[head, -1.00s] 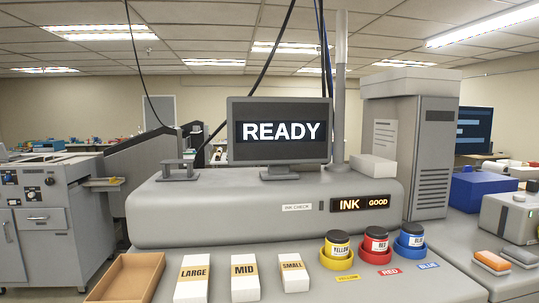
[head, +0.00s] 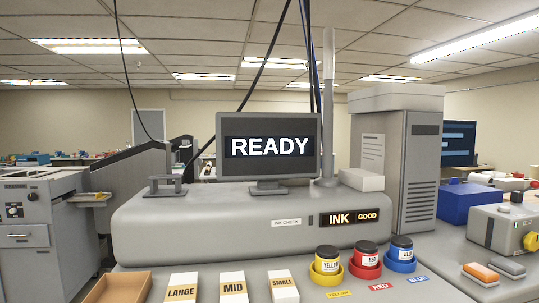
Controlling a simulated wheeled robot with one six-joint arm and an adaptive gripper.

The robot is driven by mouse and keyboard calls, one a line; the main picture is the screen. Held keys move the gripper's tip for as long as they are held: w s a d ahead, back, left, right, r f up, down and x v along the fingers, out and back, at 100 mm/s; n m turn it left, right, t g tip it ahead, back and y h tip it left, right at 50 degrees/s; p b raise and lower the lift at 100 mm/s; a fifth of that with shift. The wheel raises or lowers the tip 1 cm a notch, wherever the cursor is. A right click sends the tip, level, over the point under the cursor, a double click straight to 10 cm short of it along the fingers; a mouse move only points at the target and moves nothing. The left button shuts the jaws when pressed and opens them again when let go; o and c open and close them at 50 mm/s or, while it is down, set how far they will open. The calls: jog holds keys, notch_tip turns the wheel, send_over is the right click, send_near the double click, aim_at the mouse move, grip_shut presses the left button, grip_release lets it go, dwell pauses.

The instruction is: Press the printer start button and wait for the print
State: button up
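The printer (head: 200,225) is a long grey unit across the middle of the head view. A monitor (head: 268,178) on top of it reads READY. A lit panel (head: 349,218) on its front reads INK GOOD, beside a small INK CHECK label (head: 286,223). I cannot make out a start button in this view. My gripper is not in view.
Yellow (head: 327,266), red (head: 365,260) and blue (head: 401,254) ink jars stand in matching holders. LARGE (head: 182,289), MID (head: 233,287) and SMALL (head: 283,285) boxes and a brown tray (head: 118,288) sit in front. A blue bin (head: 468,203) is at right.

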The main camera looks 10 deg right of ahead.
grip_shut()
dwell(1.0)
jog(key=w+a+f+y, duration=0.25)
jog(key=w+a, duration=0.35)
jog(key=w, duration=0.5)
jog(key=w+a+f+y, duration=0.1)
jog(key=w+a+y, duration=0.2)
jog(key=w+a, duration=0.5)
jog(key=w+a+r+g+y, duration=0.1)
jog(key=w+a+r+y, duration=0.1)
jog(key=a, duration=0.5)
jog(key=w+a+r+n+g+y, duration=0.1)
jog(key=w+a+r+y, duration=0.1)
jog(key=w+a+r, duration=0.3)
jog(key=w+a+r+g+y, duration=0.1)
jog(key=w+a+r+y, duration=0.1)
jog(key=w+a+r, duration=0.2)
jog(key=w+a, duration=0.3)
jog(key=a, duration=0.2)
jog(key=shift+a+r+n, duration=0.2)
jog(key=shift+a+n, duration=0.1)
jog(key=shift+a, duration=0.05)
